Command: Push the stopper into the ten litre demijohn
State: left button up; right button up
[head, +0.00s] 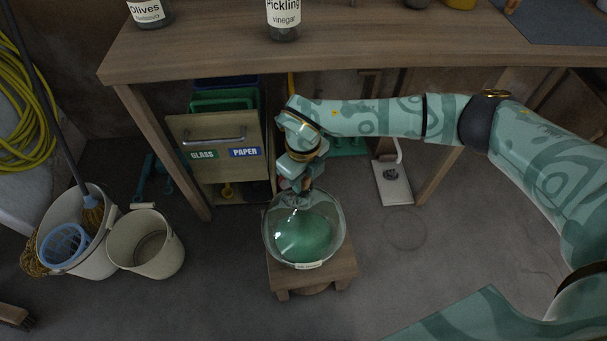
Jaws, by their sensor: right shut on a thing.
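A round glass demijohn (304,238) with a small pale label low on its front stands on a low wooden stool (283,272). Green shows through its clear glass. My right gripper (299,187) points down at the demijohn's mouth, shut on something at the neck. That thing is hidden by the gripper and too small to make out, so I cannot tell whether it is the stopper or how deep it sits. My left gripper is not in view.
A wooden table (340,40) with bottles stands behind. Below it is an open drawer marked GLASS and PAPER (218,150). Two pale buckets (146,245) stand at left. A white device (393,184) lies right of the stool. Floor in front is clear.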

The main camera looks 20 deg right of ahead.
jog(key=shift+f, duration=0.15)
jog(key=o, duration=1)
pick_arm(q)
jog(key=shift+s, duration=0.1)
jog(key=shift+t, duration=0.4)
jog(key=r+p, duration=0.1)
jog(key=p, duration=0.1)
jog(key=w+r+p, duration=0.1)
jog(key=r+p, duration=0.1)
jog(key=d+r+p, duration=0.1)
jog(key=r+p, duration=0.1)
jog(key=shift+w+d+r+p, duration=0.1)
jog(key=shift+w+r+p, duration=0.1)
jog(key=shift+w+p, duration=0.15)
pick_arm(e)
notch_tip(320, 180, up, 16)
jog(key=shift+a+r, duration=0.1)
jog(key=shift+r, duration=0.05)
